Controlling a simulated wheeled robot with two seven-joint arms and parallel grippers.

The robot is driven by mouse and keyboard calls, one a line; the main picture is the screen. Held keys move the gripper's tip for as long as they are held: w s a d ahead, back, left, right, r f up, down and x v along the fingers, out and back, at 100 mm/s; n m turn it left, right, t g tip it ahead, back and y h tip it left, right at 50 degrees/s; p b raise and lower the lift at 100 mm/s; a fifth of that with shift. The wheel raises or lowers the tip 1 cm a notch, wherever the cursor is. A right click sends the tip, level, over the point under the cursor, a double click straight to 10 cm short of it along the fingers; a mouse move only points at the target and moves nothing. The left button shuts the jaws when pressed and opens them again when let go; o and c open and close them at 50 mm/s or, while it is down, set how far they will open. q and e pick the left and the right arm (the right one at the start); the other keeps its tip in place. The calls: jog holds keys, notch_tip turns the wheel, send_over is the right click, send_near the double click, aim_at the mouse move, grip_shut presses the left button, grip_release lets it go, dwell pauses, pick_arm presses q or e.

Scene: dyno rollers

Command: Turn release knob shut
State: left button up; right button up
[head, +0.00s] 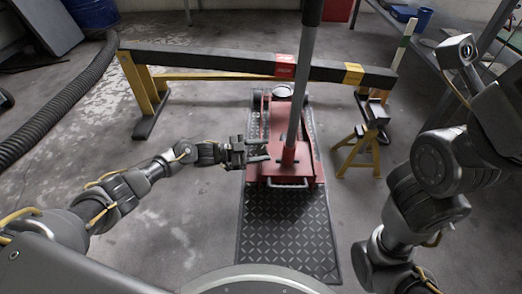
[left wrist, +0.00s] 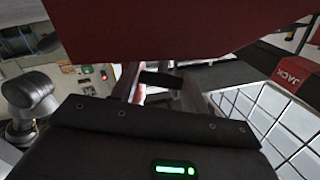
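The red floor jack (head: 307,170) stands in the middle of the head view on a dark tread plate, its long grey handle (head: 300,95) rising from a red socket (head: 288,158). My left gripper (head: 266,150) is just left of the socket, over the jack's near end, with its fingers apart. In the left wrist view the two fingers (left wrist: 160,92) also stand apart, with a small dark shape between them that I cannot identify. A large red surface (left wrist: 150,30) fills the top of that view. I cannot make out the release knob.
A black beam (head: 220,62) with red and yellow bands crosses behind the jack on yellow supports. A yellow jack stand (head: 362,150) is to the right. A black corrugated hose (head: 65,105) lies left. The floor left of the tread plate (head: 285,235) is clear.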

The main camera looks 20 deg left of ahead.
pick_arm(q)
jog(key=o, duration=0.4)
jog(key=shift+p+v, duration=2.3)
jog(key=shift+v, duration=3.1)
